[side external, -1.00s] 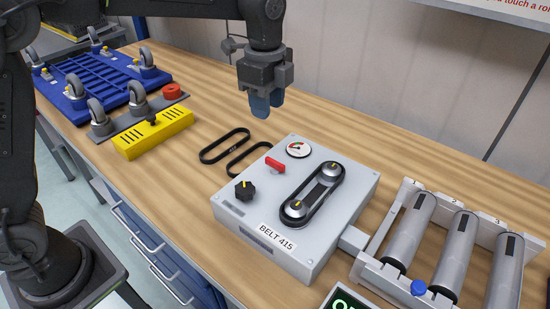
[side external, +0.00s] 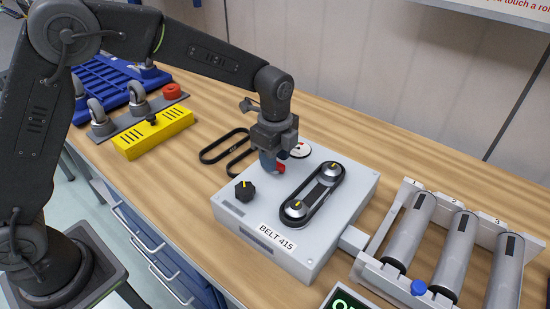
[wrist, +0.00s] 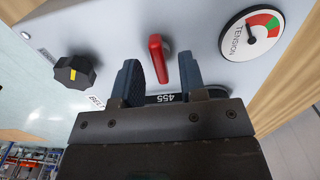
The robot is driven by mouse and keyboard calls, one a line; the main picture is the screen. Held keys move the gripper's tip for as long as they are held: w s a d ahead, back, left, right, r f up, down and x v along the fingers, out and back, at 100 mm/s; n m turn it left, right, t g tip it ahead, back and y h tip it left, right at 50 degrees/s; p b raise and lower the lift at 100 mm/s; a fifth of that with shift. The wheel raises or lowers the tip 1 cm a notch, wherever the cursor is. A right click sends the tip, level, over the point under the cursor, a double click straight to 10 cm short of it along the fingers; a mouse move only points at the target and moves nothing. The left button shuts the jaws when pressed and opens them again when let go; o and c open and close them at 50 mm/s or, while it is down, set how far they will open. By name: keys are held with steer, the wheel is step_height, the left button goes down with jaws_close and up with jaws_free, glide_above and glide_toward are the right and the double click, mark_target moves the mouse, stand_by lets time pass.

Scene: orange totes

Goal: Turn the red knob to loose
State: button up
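The red knob (wrist: 157,58) is a lever-shaped handle on the grey belt box (side external: 236,213). In the wrist view it stands between the two blue fingers of my gripper (wrist: 160,80), with a visible gap on each side. My gripper (side external: 272,165) is open and low over the box, and in the side view it hides part of the red knob (side external: 281,168). A tension gauge (wrist: 250,34) with red, green and white zones is beside the knob; its needle points into the white part. No loose marking is readable.
A black knob (side external: 245,190) is near the box's front left corner. A belt on two pulleys (side external: 312,195) lies to the right of my gripper. Spare black belts (side external: 222,146) lie on the bench behind left. A roller rack (side external: 455,240) stands at right.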

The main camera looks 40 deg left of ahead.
steer(key=shift+f, duration=0.45)
jaws_close()
